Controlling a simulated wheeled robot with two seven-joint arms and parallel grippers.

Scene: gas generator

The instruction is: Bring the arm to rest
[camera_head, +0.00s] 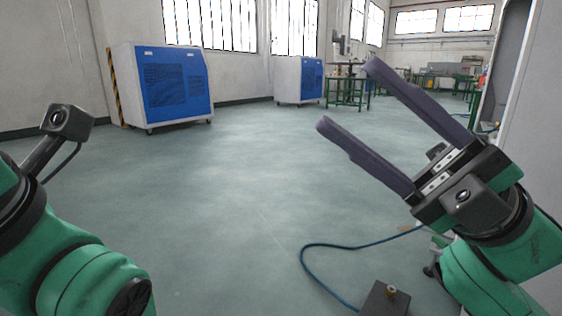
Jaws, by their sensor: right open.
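My right gripper (344,93) is raised at the right of the head view. Its two long dark fingers are spread apart and point up and to the left, with nothing between them. My green right arm comes in from the lower right behind it. My left arm shows at the lower left, with a small dark camera-like part at its upper end. The fingers of my left gripper are not in the picture.
A blue hose (310,262) lies on the floor near a dark box with a brass fitting (385,300). A pale cabinet (537,120) stands close on the right. Blue-and-white machines (168,85) (299,80) stand at the back. The middle floor (220,190) is clear.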

